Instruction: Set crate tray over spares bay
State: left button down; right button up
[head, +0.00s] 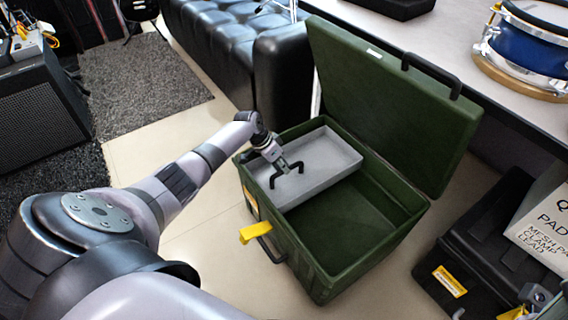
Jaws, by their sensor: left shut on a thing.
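The green crate (318,268) stands open on the floor, its lid (395,105) tipped back. The shallow grey crate tray (335,160) sits high in the crate, across its left, far part. My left gripper (286,174) reaches in from the left and is shut on the tray; its black fingers hide the exact contact. The right part of the crate is uncovered and shows a bare green floor (345,215). I cannot tell which bay is the spares bay, or whether the tray rests on the crate. A metal part at the lower right edge may be my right gripper (535,296), mostly cut off.
A yellow tag (255,232) and black handle are on the crate's front. A black case (470,255) and a white labelled box (545,225) stand at right. A black sofa (225,45) and a bench with a blue drum (530,40) stand behind. Floor left of the crate is clear.

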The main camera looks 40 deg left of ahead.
pick_arm(q)
jog(key=shift+a, duration=0.1)
jog(key=c, duration=1.6)
grip_release()
jog(key=shift+o, duration=0.2)
jog(key=v, duration=1.2)
